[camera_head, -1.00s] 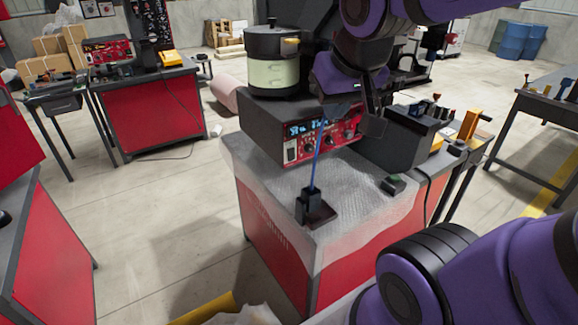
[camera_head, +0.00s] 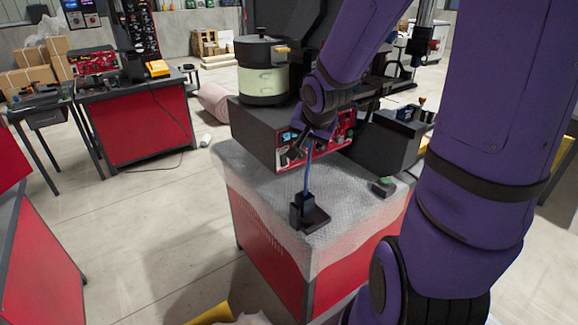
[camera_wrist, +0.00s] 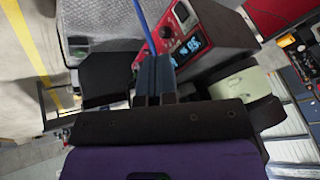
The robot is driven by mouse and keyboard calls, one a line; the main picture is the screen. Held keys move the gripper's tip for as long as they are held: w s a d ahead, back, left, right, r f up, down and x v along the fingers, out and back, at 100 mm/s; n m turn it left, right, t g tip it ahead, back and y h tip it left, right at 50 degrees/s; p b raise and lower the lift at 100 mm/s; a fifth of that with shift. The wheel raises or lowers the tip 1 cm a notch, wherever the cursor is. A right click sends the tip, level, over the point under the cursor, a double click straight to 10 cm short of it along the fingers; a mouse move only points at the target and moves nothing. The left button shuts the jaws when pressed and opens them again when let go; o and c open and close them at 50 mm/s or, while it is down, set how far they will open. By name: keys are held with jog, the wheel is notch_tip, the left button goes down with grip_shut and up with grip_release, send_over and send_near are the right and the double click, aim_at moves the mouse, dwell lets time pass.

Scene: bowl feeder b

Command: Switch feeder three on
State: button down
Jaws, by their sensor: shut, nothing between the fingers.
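The nearest bowl feeder has a cream-and-black bowl (camera_head: 263,82) on a dark control box (camera_head: 248,128) with a red front panel (camera_head: 343,134). No number is readable on it. In the wrist view the panel (camera_wrist: 172,45) shows knobs and a lit blue display (camera_wrist: 190,50). The switch's position is not readable.
A blue rod (camera_head: 307,172) stands upright in a black holder (camera_head: 308,214) on the bubble-wrapped bench (camera_head: 250,190), close to my gripper. A small black box with a green button (camera_head: 383,187) lies to the right. Another bench with a red panel (camera_head: 93,62) stands at the back left.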

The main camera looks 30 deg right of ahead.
aim_at(284, 161)
jog(key=w+d+f+m+t+y, duration=0.1)
jog(key=w+d+f+m, duration=0.1)
jog(key=f, duration=0.3)
jog(key=w+d+f+m+t+y, duration=0.1)
jog(key=w+d+f+m, duration=0.1)
jog(key=f+m, duration=0.3)
jog(key=shift+w+d+f+m+t, duration=0.3)
jog(key=shift+d+f+t, duration=0.1)
jog(key=shift+d, duration=0.4)
jog(key=shift+w+r+x, duration=0.3)
jog(key=shift+x, duration=1.85)
jog(key=shift+w+r+x, duration=0.3)
jog(key=shift+x, duration=1.85)
jog(key=shift+w+r+x, duration=0.25)
jog(key=shift+w+x, duration=0.05)
jog(key=shift+x, duration=1.9)
jog(key=shift+a, duration=0.1)
